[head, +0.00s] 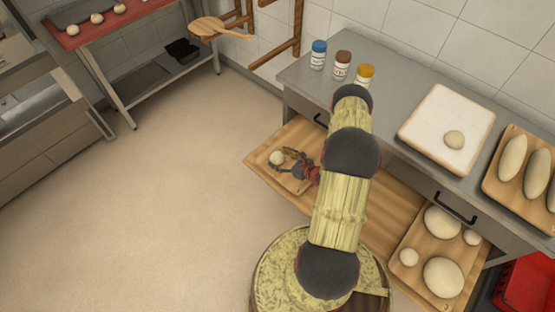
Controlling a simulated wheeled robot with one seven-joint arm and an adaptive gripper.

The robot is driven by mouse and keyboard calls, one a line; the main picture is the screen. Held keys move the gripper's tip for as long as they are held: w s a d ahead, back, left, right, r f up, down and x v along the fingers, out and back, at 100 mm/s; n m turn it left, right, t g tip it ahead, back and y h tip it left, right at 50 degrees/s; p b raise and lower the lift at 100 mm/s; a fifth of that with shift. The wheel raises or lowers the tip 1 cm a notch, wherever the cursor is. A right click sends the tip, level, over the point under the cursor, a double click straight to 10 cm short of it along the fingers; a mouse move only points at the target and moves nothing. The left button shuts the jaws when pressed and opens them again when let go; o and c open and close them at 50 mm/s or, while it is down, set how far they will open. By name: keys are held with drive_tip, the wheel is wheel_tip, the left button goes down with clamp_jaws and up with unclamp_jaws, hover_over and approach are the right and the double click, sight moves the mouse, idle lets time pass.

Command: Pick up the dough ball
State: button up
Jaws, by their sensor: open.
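Part of the low shelf is hidden behind my arm.
Three jars (342,66) stand on the counter (393,78). A tray (496,183) of oval loaves is at right. A lower tray (410,284) holds dough of different sizes. A red crate (525,285) is at lower right. The left floor is clear.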

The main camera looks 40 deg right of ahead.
sight(280, 157)
drive_tip(key=shift+w, duration=0.1)
drive_tip(key=shift+c, duration=1.2)
drive_tip(key=c, duration=0.7)
drive_tip(key=shift+c, duration=0.7)
drive_tip(key=shift+r, duration=0.5)
drive_tip(key=shift+c, duration=0.2)
wheel_tip(280, 157, up, 3)
drive_tip(key=shift+f+p, duration=0.15)
drive_tip(key=shift+p, duration=0.5)
drive_tip(key=shift+o, duration=0.2)
drive_tip(key=s+a+r+p, duration=0.2)
drive_tip(key=s+r, duration=0.2)
drive_tip(key=r, duration=0.1)
drive_tip(key=shift+a+r, duration=0.25)
drive_tip(key=shift+r, duration=0.05)
drive_tip(key=s+a+r, duration=0.1)
drive_tip(key=s, duration=0.1)
drive_tip(key=s+a+r+p, duration=0.1)
drive_tip(key=s+a, duration=0.1)
drive_tip(key=s, duration=0.1)
drive_tip(key=s+a+r+p, duration=0.1)
drive_tip(key=s+a, duration=0.1)
drive_tip(key=shift+s+a+r, duration=0.15)
drive_tip(key=shift+s+r, duration=0.2)
drive_tip(key=shift+c, duration=0.2)
